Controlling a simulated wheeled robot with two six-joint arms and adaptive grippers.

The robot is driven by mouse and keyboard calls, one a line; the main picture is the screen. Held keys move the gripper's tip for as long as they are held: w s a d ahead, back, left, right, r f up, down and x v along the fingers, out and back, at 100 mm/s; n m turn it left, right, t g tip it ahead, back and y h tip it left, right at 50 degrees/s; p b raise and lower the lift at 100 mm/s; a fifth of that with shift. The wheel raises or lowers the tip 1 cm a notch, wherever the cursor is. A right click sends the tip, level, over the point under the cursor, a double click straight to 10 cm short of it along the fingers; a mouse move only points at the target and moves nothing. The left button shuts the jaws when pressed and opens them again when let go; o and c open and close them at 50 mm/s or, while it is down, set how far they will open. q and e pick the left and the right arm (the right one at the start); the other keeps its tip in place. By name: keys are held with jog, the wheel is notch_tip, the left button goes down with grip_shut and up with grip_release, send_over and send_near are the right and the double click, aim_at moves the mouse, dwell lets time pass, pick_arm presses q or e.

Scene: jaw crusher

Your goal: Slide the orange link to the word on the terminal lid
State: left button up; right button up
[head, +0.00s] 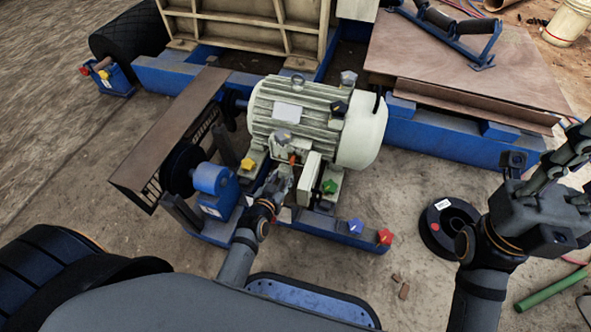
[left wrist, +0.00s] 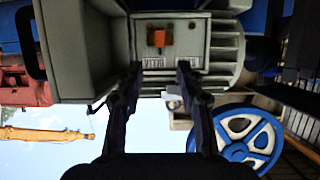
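The pale green motor (head: 300,108) has a terminal box on its near side. The orange link (head: 292,158) shows small there. In the left wrist view the orange link (left wrist: 158,39) sits on the light terminal panel (left wrist: 185,30), with a small white label of dark letters (left wrist: 153,62) close below it; the letters are too small to read surely. My left gripper (head: 282,176) is in front of the box. In the left wrist view my left gripper (left wrist: 158,70) is open, its fingers apart on either side of the label with nothing between them. My right gripper (head: 575,145) is far right, away from the motor.
Yellow (head: 247,164), green (head: 329,187), blue (head: 355,227) and red (head: 385,237) knobs stand around the motor base. A brown belt guard (head: 165,135) is left of the motor. A black reel (head: 450,225) lies on the ground to the right.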

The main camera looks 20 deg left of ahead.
aim_at(291, 162)
pick_arm(q)
jog(key=b+x, duration=0.3)
jog(key=x, duration=0.2)
jog(key=b+x, duration=0.2)
jog(key=x, duration=0.2)
jog(key=shift+w+f+b, duration=0.3)
jog(key=shift+f+b, duration=0.05)
jog(key=shift+b, duration=0.05)
jog(key=shift+w, duration=0.35)
grip_shut()
